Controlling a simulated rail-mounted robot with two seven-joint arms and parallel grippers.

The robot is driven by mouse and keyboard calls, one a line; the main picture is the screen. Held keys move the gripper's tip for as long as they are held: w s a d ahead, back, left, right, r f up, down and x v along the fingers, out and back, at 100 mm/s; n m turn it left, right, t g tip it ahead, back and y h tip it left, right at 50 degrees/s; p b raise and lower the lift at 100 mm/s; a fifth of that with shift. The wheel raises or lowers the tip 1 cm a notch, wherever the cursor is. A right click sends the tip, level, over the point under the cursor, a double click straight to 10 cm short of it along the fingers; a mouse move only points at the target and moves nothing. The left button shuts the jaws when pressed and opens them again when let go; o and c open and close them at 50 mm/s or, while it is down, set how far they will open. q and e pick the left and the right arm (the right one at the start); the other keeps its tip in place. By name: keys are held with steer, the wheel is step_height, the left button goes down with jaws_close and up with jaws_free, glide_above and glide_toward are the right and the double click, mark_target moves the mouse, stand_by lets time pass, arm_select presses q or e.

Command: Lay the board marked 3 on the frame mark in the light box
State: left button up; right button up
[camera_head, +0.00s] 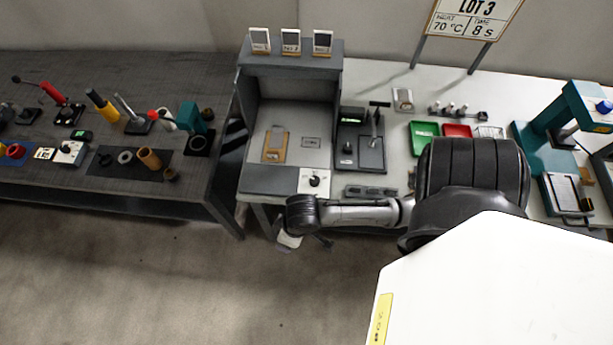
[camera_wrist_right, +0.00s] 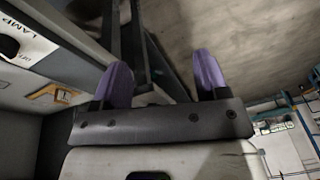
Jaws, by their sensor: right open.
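Three small boards stand upright in a row on top of the light box (camera_head: 248,120): a left one (camera_head: 260,40), a middle one (camera_head: 291,42) and a right one (camera_head: 323,42). Their numbers are too small to read surely; the right one looks like 3. The frame mark (camera_head: 311,142) lies bare on the box floor, right of a tan holder (camera_head: 275,148) with a grey piece on it. My right gripper (camera_wrist_right: 163,76) is open and empty, its purple fingers apart. In the head view it is low in front of the box, below the table edge, mostly hidden by the wrist.
A lamp switch panel (camera_head: 314,181) sits at the box's front right; it also shows in the right wrist view (camera_wrist_right: 28,42). A dark tray with a stand (camera_head: 371,152) is right of the box.

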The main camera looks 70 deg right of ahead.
steer(key=s+r+n+t+h, duration=0.1)
steer(key=s+r+n, duration=0.1)
steer(key=s+r, duration=0.2)
steer(key=shift+s+r, duration=0.2)
steer(key=shift+s, duration=0.55)
steer(key=shift+a, duration=0.1)
step_height(320, 180, up, 20)
steer(key=p, duration=1.9)
steer(key=shift+f+p, duration=0.2)
steer(key=shift+p, duration=0.1)
